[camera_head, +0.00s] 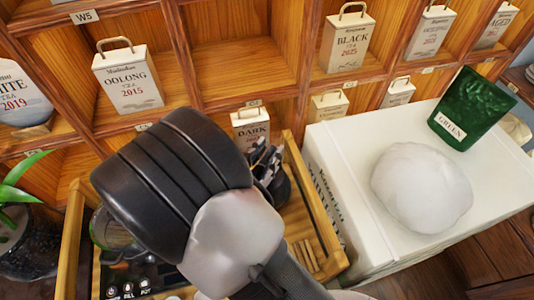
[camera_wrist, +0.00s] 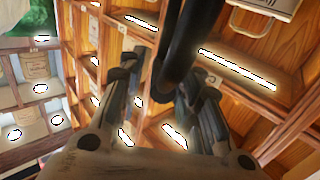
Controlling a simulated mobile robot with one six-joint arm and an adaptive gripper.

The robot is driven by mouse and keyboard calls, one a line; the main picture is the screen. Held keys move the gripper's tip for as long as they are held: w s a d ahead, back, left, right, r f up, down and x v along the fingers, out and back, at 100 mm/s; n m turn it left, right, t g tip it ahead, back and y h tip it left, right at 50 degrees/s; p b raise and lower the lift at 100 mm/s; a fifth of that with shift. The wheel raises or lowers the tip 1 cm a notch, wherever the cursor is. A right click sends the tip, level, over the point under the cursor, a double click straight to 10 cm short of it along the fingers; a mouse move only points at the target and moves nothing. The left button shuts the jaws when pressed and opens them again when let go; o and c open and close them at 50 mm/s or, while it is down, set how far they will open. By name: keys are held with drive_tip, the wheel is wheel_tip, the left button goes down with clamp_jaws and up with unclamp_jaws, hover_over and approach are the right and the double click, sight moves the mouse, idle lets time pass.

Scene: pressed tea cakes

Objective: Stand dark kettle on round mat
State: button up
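The dark kettle (camera_head: 278,186) is partly hidden behind my arm in the head view, at the right side of the wooden tray. My gripper (camera_head: 262,158) is just above it, also partly hidden by my arm. In the wrist view, the two fingers of my gripper (camera_wrist: 160,76) stand on either side of a thick black curved handle (camera_wrist: 180,55), which fills the gap between them. The kettle's body is out of the wrist view. I cannot tell whether its base touches anything. No round mat shows in either view.
A wooden tray (camera_head: 325,236) holds a greenish glass pot (camera_head: 112,232) at its left. A white box (camera_head: 365,150) at the right bears a pale round cake (camera_head: 421,187) and a green packet (camera_head: 472,108). Wooden shelves (camera_head: 232,70) with tea packets stand behind. A plant (camera_head: 20,178) is at the left.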

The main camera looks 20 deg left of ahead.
drive_tip(key=s+a+p, duration=0.1)
drive_tip(key=s+p, duration=0.1)
drive_tip(key=s, duration=1)
